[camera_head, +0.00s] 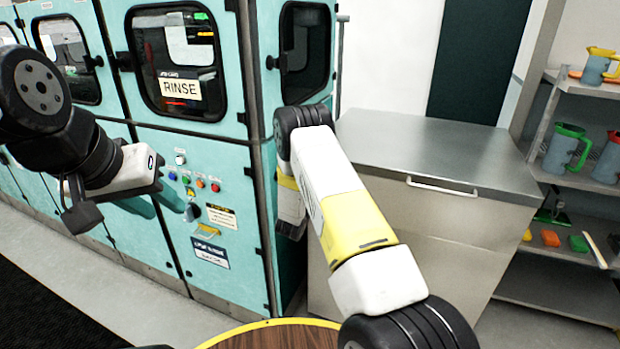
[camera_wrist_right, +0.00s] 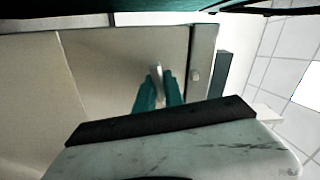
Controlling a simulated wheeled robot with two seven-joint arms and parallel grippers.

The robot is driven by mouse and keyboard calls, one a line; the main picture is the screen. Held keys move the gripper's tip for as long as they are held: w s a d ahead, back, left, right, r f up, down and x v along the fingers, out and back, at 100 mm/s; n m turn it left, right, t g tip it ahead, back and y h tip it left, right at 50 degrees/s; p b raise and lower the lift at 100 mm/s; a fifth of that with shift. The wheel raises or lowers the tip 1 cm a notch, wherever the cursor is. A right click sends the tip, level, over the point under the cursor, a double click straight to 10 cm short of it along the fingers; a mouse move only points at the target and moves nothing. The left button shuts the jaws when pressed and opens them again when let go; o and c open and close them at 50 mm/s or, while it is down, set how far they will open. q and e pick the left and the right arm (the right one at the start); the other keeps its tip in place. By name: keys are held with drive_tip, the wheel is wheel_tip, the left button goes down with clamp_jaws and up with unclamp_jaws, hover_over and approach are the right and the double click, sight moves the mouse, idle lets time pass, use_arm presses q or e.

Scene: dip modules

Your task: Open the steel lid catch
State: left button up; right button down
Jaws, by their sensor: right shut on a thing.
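A steel chest (camera_head: 430,235) with a flat steel lid (camera_head: 425,140) and a bar handle (camera_head: 442,187) stands right of centre in the head view. The lid looks down. In the right wrist view, the teal fingers of my right gripper (camera_wrist_right: 158,95) are shut on a small upright metal catch (camera_wrist_right: 157,74) on a grey panel. The catch's lower part is hidden between the fingers. In the head view my right arm hides that gripper. My left gripper (camera_head: 155,202) hangs at the left, open and empty, before the teal machine.
The teal machine (camera_head: 190,145) with a RINSE sign stands close left of my right arm. A shelf (camera_head: 570,180) with jugs stands at the right. A round wooden table (camera_head: 275,338) with a yellow rim is at the bottom.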

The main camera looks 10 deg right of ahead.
drive_tip(key=shift+m, duration=0.8)
drive_tip(key=shift+f, duration=0.1)
drive_tip(key=c, duration=1.4)
unclamp_jaws()
drive_tip(key=shift+c, duration=0.2)
drive_tip(key=v, duration=0.7)
drive_tip(key=shift+s+a, duration=0.25)
drive_tip(key=shift+s, duration=0.1)
